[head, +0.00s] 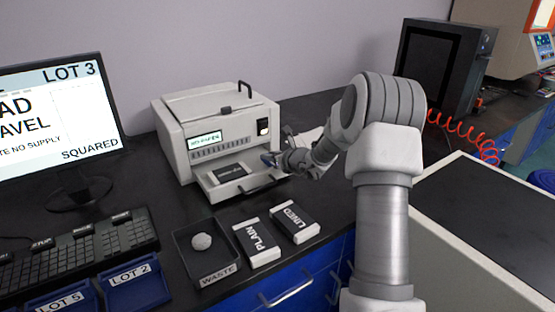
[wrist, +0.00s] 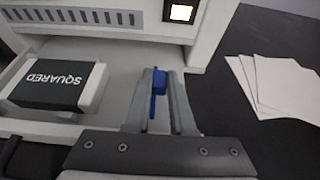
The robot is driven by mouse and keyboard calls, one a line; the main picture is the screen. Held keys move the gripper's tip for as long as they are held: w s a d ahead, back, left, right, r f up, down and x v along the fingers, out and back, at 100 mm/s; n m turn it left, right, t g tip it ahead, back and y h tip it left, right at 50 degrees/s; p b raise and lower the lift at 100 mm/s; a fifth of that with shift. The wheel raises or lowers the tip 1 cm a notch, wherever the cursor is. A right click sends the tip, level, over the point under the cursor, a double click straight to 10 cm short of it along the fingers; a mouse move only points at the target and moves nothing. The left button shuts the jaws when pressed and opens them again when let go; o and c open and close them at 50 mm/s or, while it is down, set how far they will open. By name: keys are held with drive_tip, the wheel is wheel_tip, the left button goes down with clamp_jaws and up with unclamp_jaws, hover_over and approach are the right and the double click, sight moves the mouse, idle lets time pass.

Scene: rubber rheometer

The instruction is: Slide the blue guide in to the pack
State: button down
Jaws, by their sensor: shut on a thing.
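The blue guide (wrist: 158,84) stands upright between my gripper's fingers in the wrist view; it is a small blue spot in the head view (head: 267,158). My gripper (wrist: 157,100) is shut on it at the right side of the machine's open tray. The pack (wrist: 58,84), black with a white band and the word SQUARED, lies in the tray to the left of the guide. A clear gap of tray floor separates the pack and the guide. In the head view the pack (head: 230,172) sits in the tray, and my gripper (head: 274,159) is small and partly hidden.
The white machine (head: 222,112) has a lit display and a lit square button. Loose white sheets (wrist: 272,85) lie right of the tray. Packs PLAIN (head: 257,242) and LINED (head: 296,221) and a WASTE tray (head: 222,272) stand in front. A monitor (head: 60,115) is left.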

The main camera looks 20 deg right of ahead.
drive_tip(key=shift+s+a, duration=0.1)
drive_tip(key=shift+a, duration=0.35)
drive_tip(key=c, duration=0.8)
unclamp_jaws()
drive_tip(key=shift+o, duration=0.2)
drive_tip(key=p+v, duration=0.2)
drive_tip(key=v, duration=1.5)
drive_tip(key=shift+r+p, duration=0.2)
drive_tip(key=shift+p, duration=0.15)
drive_tip(key=shift+s+d, duration=0.1)
drive_tip(key=shift+s, duration=0.05)
